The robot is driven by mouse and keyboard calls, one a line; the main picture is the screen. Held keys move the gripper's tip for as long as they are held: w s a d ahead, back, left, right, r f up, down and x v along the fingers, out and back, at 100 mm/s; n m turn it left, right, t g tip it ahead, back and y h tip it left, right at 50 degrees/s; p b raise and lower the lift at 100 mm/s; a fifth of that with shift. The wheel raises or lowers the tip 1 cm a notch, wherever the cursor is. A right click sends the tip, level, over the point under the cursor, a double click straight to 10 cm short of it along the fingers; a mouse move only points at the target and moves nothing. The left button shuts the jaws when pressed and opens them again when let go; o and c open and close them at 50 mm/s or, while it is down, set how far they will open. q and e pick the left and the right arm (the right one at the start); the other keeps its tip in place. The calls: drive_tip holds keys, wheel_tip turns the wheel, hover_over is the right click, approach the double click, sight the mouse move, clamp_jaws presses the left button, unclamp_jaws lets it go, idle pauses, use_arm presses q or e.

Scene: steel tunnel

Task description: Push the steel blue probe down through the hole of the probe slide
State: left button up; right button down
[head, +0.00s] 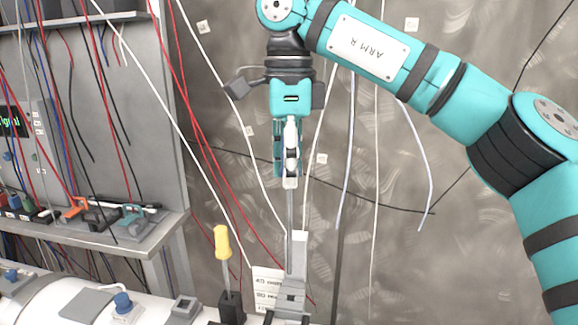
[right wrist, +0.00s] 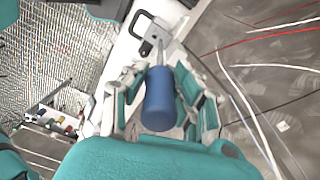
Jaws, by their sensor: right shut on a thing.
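My right gripper (head: 290,178) points straight down in the head view, shut on the steel blue probe. The probe's blue handle (right wrist: 160,100) shows between the fingers in the right wrist view. In the head view its handle is mostly hidden by the fingers, and its thin grey shaft (head: 290,215) runs down, upright, to the probe slide. The probe slide (head: 300,248) is a pale grey upright piece with a grey block at its foot. The shaft's lower end is lost against the slide, so I cannot tell how deep it sits in the hole. My left gripper is out of view.
A yellow-handled screwdriver (head: 222,243) stands in a black holder (head: 231,308) left of the slide. White label plates (head: 268,284) sit beside the slide. Red and white cables hang behind. A grey shelf (head: 95,235) with tools is at the left.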

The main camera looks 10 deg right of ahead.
sight(291, 193)
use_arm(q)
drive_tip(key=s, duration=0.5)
use_arm(e)
drive_tip(key=f, duration=0.2)
drive_tip(key=s+f, duration=0.1)
drive_tip(key=shift+s+f, duration=0.1)
drive_tip(key=shift+f, duration=0.3)
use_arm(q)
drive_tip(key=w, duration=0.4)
use_arm(e)
drive_tip(key=shift+s+f, duration=0.1)
drive_tip(key=shift+f, duration=0.1)
drive_tip(key=shift+s+f, duration=0.1)
drive_tip(key=shift+f, duration=1.45)
drive_tip(key=shift+f+b, duration=1.5)
drive_tip(key=shift+f, duration=0.3)
use_arm(q)
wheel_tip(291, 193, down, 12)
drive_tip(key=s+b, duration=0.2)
drive_tip(key=b, duration=0.6)
drive_tip(key=shift+b, duration=0.4)
use_arm(e)
drive_tip(key=shift+f, duration=6.2)
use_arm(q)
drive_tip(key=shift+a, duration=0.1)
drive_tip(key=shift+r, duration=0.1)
